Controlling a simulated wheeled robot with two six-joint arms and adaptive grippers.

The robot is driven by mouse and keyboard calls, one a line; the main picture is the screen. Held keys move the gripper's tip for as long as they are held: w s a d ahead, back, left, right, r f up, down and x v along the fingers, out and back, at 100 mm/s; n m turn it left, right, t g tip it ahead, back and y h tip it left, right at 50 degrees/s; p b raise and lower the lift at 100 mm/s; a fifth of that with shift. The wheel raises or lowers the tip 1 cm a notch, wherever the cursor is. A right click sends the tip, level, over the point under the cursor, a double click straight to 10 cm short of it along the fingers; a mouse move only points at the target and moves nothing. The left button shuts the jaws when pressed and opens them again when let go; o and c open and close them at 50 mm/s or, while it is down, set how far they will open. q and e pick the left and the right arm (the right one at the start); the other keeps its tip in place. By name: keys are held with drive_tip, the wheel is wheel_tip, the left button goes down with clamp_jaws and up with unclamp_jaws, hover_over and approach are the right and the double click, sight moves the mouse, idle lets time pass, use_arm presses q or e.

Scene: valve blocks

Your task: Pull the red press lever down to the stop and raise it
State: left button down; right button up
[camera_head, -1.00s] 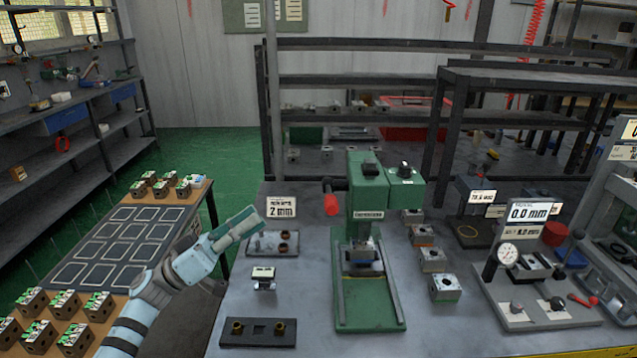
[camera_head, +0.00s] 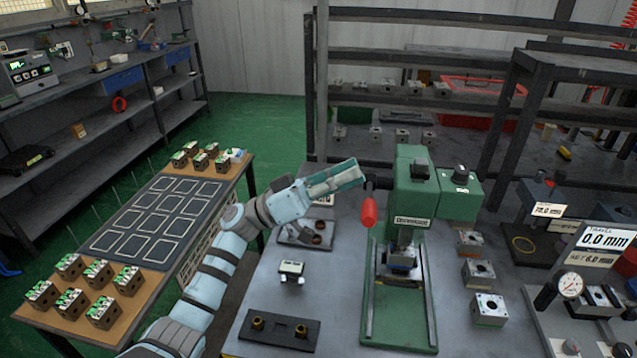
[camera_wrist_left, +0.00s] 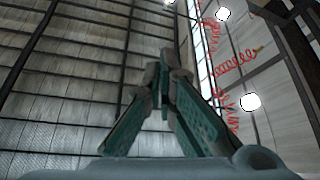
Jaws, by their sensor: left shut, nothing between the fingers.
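The green press (camera_head: 410,190) stands on the grey bench. Its red lever grip (camera_head: 369,212) hangs from a dark arm on the press's left side. A metal block (camera_head: 401,262) sits in the press under the ram. My left gripper (camera_head: 358,172) is shut and empty. In the head view its tips are just above and left of the red grip; I cannot tell whether they touch the lever. In the left wrist view the closed fingers (camera_wrist_left: 165,60) point up toward the wall and ceiling, and the lever does not show. My right gripper is not in view.
A tray with two round parts (camera_head: 308,236) and a dark plate with brass bushings (camera_head: 279,327) lie left of the press. Several metal blocks (camera_head: 478,272) stand to its right. A gauge stand (camera_head: 571,286) is at far right. A side table (camera_head: 140,290) holds valve blocks.

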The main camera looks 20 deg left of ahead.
use_arm(q)
drive_tip(key=f, duration=0.1)
drive_tip(key=d+f, duration=0.1)
drive_tip(key=s+f, duration=0.1)
drive_tip(key=shift+d+f+b, duration=0.2)
drive_tip(key=shift+d+b, duration=0.05)
drive_tip(key=shift+b, duration=0.15)
drive_tip(key=shift+s+d+f+m, duration=0.1)
drive_tip(key=shift+s+f+m, duration=0.1)
drive_tip(key=shift+f, duration=0.25)
drive_tip(key=shift+s+d+f+m, duration=0.1)
drive_tip(key=shift+s+f+m, duration=0.1)
drive_tip(key=shift+f, duration=0.25)
drive_tip(key=shift+w+a, duration=0.1)
